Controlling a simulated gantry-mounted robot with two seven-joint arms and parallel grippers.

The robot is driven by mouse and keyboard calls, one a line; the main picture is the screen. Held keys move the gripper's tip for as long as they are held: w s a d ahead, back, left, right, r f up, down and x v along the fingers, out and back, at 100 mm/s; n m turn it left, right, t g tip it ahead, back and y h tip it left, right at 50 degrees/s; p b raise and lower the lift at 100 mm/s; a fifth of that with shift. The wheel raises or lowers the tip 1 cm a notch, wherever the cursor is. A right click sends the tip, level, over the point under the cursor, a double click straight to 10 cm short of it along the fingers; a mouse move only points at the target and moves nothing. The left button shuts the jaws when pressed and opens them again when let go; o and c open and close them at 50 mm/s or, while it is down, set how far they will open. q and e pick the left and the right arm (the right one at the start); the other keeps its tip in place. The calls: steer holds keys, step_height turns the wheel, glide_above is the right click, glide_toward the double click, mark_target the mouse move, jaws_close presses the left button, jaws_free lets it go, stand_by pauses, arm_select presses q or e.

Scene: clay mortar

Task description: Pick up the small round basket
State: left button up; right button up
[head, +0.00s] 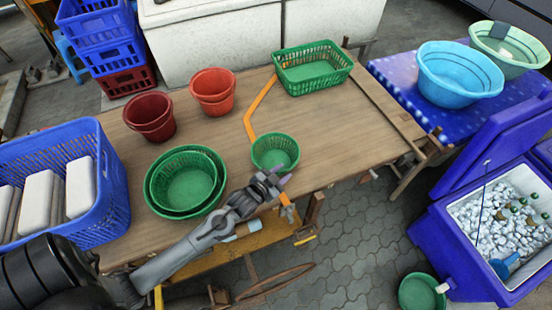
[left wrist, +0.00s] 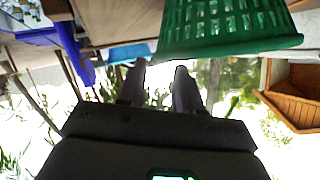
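The small round basket (head: 275,152) is green with slatted walls and stands upright near the front edge of the wooden table (head: 330,150). My left gripper (head: 281,184) is at its near side, just in front of its rim in the head view. In the left wrist view, which looks upside down, the green basket wall (left wrist: 225,28) fills the upper middle. The two fingers of my left gripper (left wrist: 160,68) are apart there with nothing seen between them. I cannot tell whether a finger touches the basket. My right gripper is not in view.
Larger round green baskets (head: 187,184) are nested left of the small one. Dark red (head: 150,116) and orange-red pots (head: 212,91) stand behind them. A rectangular green basket (head: 312,68) is at the back. A blue crate (head: 112,215) is at left. The table's right part is clear.

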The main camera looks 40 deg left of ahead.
arm_select(q)
steer(key=shift+b+x, duration=0.65)
steer(key=shift+x, duration=2.5)
steer(key=shift+r, duration=0.1)
jaws_close()
